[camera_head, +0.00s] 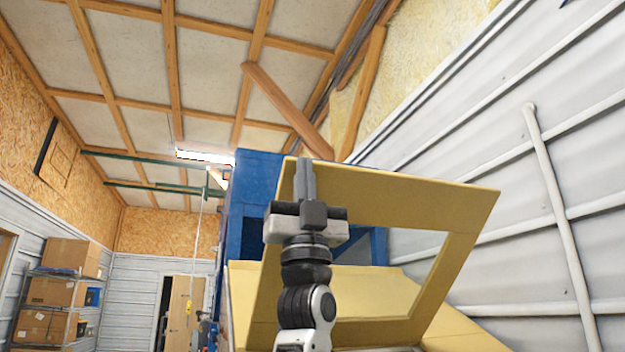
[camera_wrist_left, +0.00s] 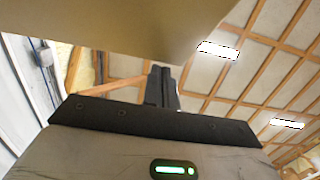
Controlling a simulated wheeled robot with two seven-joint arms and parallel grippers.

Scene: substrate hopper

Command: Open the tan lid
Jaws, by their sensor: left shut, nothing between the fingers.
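The tan lid (camera_head: 420,194) is a flat frame with a large square opening, standing tilted up above the tan hopper body in the head view. My left gripper (camera_head: 305,167) points upward with its fingers closed together and empty. It overlaps the lid's upper left part in the head view; I cannot tell whether it touches. In the left wrist view a tan surface, apparently the lid (camera_wrist_left: 120,30), fills the top, close to the closed fingers of the gripper (camera_wrist_left: 161,80). My right gripper is not in view.
A blue structure (camera_head: 258,175) stands behind the lid. The tan hopper body (camera_head: 465,328) lies below it. A white corrugated wall (camera_head: 480,135) with a pipe (camera_head: 555,190) runs close on the right. A shelf with cardboard boxes (camera_head: 55,292) is far left.

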